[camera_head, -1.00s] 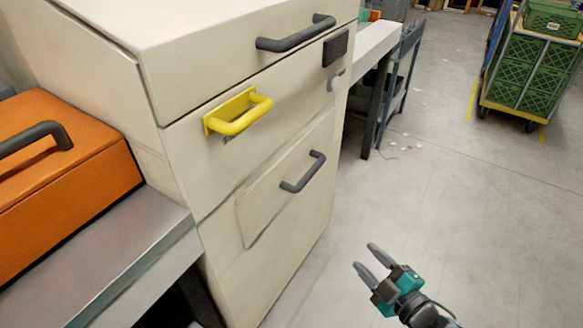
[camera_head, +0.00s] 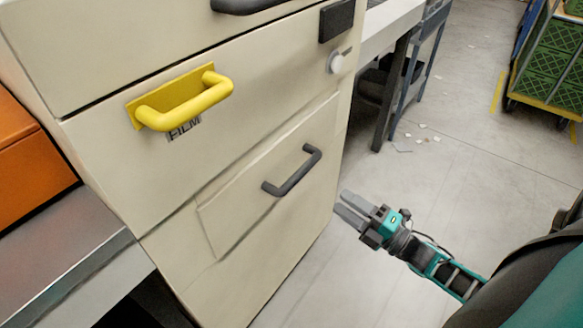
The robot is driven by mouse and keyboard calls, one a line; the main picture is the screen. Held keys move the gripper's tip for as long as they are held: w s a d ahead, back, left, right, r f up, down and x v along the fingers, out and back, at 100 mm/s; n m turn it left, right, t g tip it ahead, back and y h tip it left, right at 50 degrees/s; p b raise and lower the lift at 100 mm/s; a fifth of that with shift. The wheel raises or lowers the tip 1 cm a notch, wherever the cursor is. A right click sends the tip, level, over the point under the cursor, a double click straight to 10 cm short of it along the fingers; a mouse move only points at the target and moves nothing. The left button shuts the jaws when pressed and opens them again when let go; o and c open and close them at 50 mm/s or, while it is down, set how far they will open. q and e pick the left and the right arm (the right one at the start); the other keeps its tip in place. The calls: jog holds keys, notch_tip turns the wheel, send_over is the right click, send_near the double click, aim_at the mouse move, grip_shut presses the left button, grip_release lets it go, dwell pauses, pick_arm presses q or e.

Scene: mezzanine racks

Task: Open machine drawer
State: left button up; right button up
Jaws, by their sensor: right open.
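The beige machine cabinet (camera_head: 110,190) fills the left and middle of the head view. Its middle drawer carries a yellow handle (camera_head: 190,102) with a "FILM" label partly hidden under it. A lower panel (camera_head: 245,205) has a dark grey handle (camera_head: 293,172). Another dark handle (camera_head: 245,4) is cut off at the top edge. The drawer and panel fronts look closed. My right gripper (camera_head: 344,207) is open and empty, to the right of the lower handle and apart from it, with its fingers pointing left toward the cabinet. My left gripper is not in view.
An orange box (camera_head: 30,165) and a metal bench (camera_head: 70,245) stand left of the cabinet. A bench with dark legs (camera_head: 390,95) stands behind it on the right. A cart with green crates (camera_head: 545,65) is at the far right. The floor (camera_head: 430,180) between is mostly clear.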

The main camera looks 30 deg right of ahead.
aim_at(301, 173)
jog(key=b+x, duration=0.1)
jog(key=x, duration=1.2)
jog(key=shift+w+r, duration=0.1)
jog(key=shift+c, duration=0.3)
grip_shut()
